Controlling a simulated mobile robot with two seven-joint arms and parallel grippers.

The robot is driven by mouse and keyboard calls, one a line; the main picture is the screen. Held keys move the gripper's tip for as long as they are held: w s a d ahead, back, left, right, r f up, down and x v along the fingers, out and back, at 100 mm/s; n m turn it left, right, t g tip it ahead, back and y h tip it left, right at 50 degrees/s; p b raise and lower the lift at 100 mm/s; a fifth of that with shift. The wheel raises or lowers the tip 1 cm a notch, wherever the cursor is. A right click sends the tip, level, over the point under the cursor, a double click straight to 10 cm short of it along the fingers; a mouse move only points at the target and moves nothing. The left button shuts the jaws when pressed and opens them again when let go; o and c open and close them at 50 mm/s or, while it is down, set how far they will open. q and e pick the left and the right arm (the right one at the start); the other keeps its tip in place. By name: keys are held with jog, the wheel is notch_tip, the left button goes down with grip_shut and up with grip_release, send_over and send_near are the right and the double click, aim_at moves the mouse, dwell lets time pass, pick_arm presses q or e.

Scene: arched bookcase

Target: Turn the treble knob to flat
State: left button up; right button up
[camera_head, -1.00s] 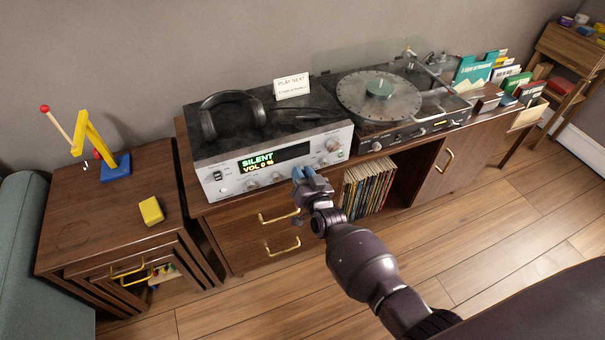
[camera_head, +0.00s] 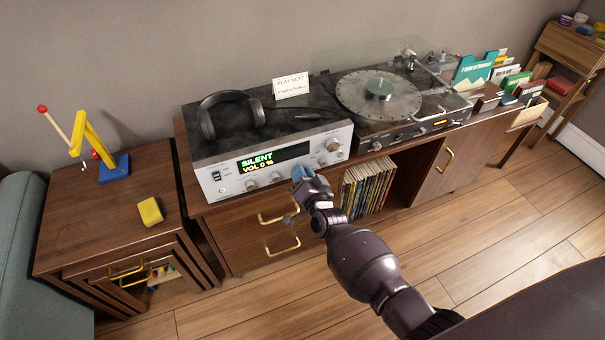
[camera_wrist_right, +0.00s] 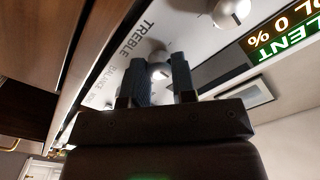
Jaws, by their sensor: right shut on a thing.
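The silver amplifier (camera_head: 222,188) stands on the wooden cabinet, with a row of small knobs under its display. The display (camera_head: 272,159) reads SILENT, VOL 0 %. My right gripper (camera_head: 302,174) is at the front panel and hides the knob behind it. In the right wrist view, its blue-grey fingers (camera_wrist_right: 160,77) are shut on the sides of a silver knob (camera_wrist_right: 159,71), beside the TREBLE label (camera_wrist_right: 135,36). The fingers hide much of this treble knob, and I cannot read its pointer. My left gripper is out of view.
A neighbouring knob (camera_wrist_right: 231,10) is close by in the right wrist view. Headphones (camera_head: 231,112) lie on the amplifier and a turntable (camera_head: 379,96) stands to its right. Drawer handles (camera_head: 279,217) stick out below my right gripper. The floor in front is clear.

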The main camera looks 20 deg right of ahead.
jog(key=o, duration=0.9)
jog(key=shift+s+d+p, duration=0.2)
jog(key=shift+s+p, duration=0.75)
jog(key=shift+s, duration=4.45)
